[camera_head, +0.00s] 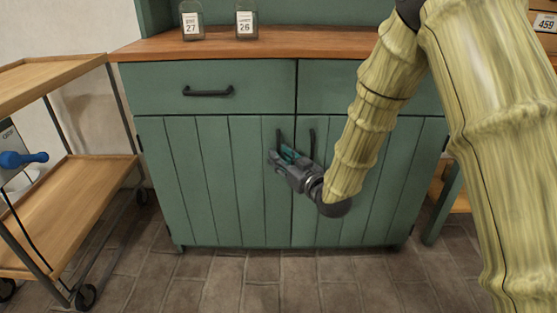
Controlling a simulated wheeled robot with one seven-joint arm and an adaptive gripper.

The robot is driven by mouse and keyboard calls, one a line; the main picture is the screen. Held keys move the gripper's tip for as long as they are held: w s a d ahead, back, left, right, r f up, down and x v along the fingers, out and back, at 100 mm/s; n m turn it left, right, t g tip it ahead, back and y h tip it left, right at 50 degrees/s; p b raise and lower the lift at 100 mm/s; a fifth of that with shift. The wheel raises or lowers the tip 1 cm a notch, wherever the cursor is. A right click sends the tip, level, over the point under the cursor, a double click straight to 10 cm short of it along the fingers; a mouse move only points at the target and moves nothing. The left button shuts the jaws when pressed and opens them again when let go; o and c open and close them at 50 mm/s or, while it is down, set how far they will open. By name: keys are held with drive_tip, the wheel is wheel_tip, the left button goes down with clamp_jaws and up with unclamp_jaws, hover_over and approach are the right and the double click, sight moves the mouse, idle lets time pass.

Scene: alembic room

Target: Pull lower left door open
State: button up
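A green cabinet with a wooden top (331,42) stands ahead of me. Its lower left door (200,190) has vertical planks and looks shut, flush with the front. The left door's dark vertical handle (278,137) is near the door's right edge, partly hidden by my gripper. My gripper (282,154) is at this handle, reaching in from the right. Whether its fingers are apart or closed around the handle is too small to tell. The lower right door (378,195) looks shut, and its handle (312,143) is just right of my gripper.
A drawer with a black handle (208,92) is above the left door. A wooden cart (85,195) on wheels stands at the left, close to the cabinet's side. The brick floor (250,285) before the cabinet is clear.

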drive_tip(key=shift+x, duration=0.9)
clamp_jaws()
drive_tip(key=shift+s, duration=0.2)
